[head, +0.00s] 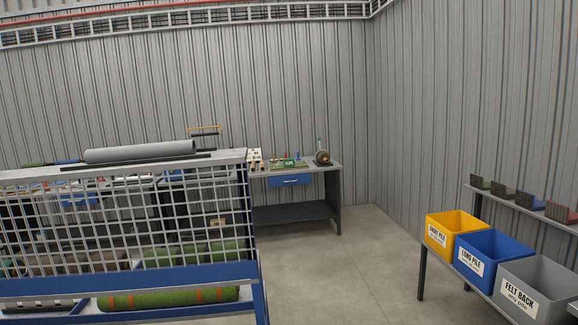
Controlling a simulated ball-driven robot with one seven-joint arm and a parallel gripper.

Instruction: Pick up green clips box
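A small green item (290,163) sits on the far workbench (327,166). It may be the green clips box, but it is too small and distant to be sure. Small coloured bits show around it. A dark, round tool or reel (322,158) stands to its right, and a pale board (255,158) lies to its left. My gripper does not show in this view.
A mesh-sided rack (130,282) with a grey roll (140,151) on top and green turf rolls (168,299) below fills the left foreground. Yellow (437,236), blue (466,263) and grey (514,293) bins stand at right. The concrete floor (340,265) between is clear.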

